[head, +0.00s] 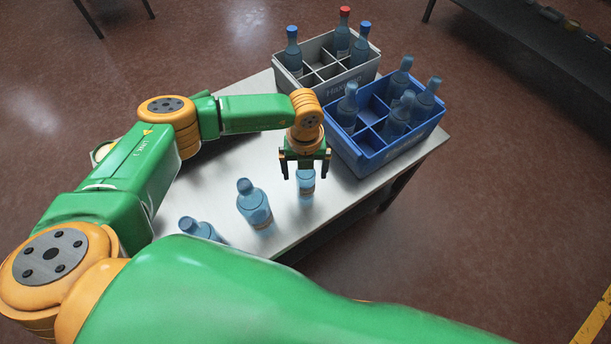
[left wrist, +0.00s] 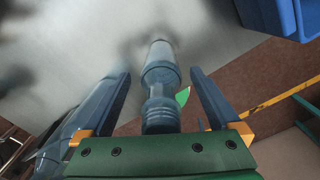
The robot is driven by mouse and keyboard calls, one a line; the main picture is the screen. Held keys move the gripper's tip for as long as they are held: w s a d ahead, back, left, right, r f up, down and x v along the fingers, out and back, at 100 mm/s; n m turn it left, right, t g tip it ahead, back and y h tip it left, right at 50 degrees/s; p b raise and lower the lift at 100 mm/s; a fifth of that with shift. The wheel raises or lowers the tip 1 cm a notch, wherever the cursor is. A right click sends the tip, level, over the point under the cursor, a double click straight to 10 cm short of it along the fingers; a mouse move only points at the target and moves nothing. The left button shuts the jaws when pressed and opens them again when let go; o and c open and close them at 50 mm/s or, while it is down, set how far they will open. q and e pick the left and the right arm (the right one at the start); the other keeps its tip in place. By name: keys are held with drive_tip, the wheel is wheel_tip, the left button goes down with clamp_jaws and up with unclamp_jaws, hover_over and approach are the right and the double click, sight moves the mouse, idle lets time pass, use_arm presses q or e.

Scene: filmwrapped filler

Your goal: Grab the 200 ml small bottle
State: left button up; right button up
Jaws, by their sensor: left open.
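A small blue bottle (head: 306,186) stands on the metal table (head: 190,198) near its front edge. My left gripper (head: 305,171) is above it, pointing down, with its fingers apart around the bottle's upper part. In the left wrist view the bottle (left wrist: 160,72) lies between the two open fingers (left wrist: 160,84), with a gap on each side. The gripper hides part of its top in the head view. A larger blue bottle (head: 255,206) stands to the left, and another (head: 198,229) is partly hidden by my arm. My right gripper is out of sight.
A blue divided crate (head: 377,160) with several bottles stands just right of the left gripper. A grey divided crate (head: 330,90) holding bottles with blue and red caps is behind it. A dark shelf (head: 530,45) is at the top right.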

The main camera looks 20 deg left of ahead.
use_arm(q)
drive_tip(key=shift+w+f, duration=0.15)
drive_tip(key=shift+f, duration=0.1)
drive_tip(key=shift+r, duration=0.1)
drive_tip(key=c, duration=1.4)
